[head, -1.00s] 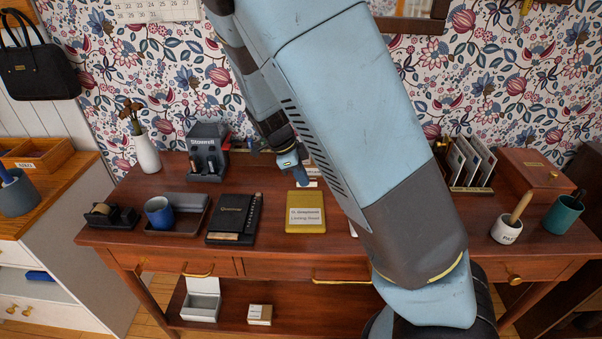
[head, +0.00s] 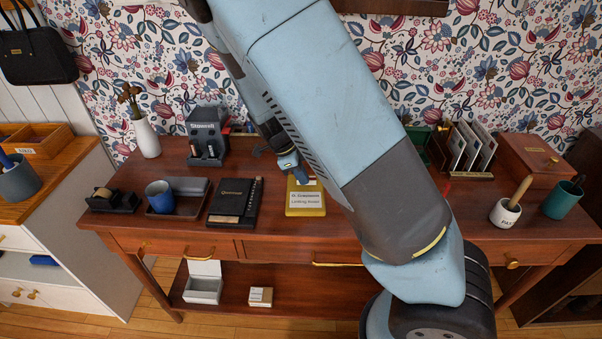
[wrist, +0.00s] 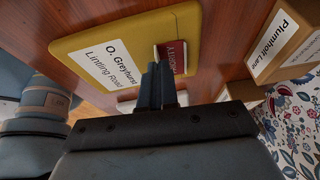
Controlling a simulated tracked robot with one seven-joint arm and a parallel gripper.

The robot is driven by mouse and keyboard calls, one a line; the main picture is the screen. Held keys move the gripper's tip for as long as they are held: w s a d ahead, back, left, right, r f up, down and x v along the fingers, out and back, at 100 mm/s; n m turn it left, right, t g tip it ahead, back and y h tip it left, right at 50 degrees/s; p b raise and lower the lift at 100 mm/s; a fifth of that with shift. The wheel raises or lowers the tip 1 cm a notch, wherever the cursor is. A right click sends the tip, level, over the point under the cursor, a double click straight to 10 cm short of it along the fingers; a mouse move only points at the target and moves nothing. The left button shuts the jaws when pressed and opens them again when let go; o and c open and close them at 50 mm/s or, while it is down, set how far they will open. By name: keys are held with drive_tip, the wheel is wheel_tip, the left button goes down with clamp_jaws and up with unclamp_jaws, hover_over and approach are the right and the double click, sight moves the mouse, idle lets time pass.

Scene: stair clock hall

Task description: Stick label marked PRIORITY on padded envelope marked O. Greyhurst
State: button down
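The yellow padded envelope (head: 306,211) lies flat on the desk. In the wrist view the envelope (wrist: 75,42) has a white address panel reading O. Greyhurst, Lintling Road. My gripper (wrist: 162,72) is shut on the small red-and-white PRIORITY label (wrist: 176,58), which sticks out past the fingertips. The label is over the envelope beside the address panel; I cannot tell whether it touches. In the head view my gripper (head: 301,179) is at the envelope's far edge, and my arm hides the desk to its right.
A black notebook (head: 228,205) lies left of the envelope. Further left are a blue mug (head: 160,194), a tray and a tape dispenser (head: 110,200). A box marked Plumholt Lane (wrist: 283,45) is near my gripper. Bare wood shows between notebook and envelope.

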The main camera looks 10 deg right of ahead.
drive_tip(key=shift+s+f, duration=0.1)
drive_tip(key=shift+f, duration=0.05)
drive_tip(key=c, duration=1.8)
unclamp_jaws()
drive_tip(key=o, duration=1)
drive_tip(key=shift+c, duration=0.2)
drive_tip(key=shift+r, duration=3.55)
drive_tip(key=shift+c, duration=0.4)
